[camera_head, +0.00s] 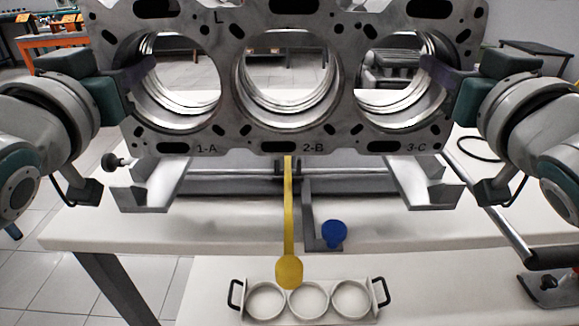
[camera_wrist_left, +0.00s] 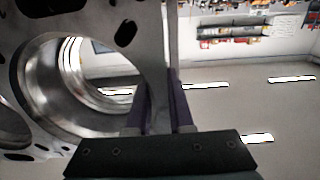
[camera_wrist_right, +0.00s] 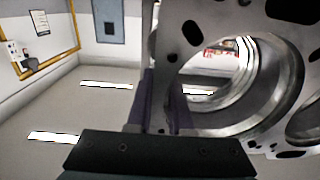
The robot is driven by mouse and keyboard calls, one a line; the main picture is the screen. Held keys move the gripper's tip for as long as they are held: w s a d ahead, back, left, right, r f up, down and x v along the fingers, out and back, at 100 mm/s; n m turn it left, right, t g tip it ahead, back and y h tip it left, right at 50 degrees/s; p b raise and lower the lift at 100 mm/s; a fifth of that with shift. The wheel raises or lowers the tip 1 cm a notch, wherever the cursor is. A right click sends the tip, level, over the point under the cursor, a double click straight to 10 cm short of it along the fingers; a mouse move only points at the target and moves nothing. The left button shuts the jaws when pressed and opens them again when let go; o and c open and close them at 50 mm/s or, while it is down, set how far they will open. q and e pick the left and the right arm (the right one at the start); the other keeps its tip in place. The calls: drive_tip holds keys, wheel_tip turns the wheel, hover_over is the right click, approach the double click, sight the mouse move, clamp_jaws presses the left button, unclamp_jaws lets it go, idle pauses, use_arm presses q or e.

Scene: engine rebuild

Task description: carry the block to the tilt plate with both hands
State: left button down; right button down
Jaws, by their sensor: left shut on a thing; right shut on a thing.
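The engine block (camera_head: 232,136) is a grey metal casting with three large round bores, marked 1-A, 2-B and 3-C along its lower edge. It is held up between my two grippers, bores facing the head camera. My left gripper (camera_head: 137,75) is shut on its left end wall, with fingers either side of the wall in the left wrist view (camera_wrist_left: 160,105). My right gripper (camera_head: 437,70) is shut on its right end wall, as the right wrist view also shows (camera_wrist_right: 165,105). A grey metal fixture (camera_head: 160,185), possibly the tilt plate, shows below and behind the block, largely hidden by it.
A white table (camera_head: 90,225) lies below. A yellow long-handled tool (camera_head: 289,230), a blue knob (camera_head: 334,233) on a bracket and a handled tray (camera_head: 308,314) with three round cups are in front. A bar-handled tool (camera_head: 510,235) is at right.

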sight(141, 104)
use_arm(q)
drive_tip(key=shift+a, duration=0.2)
use_arm(e)
drive_tip(key=shift+d, duration=0.25)
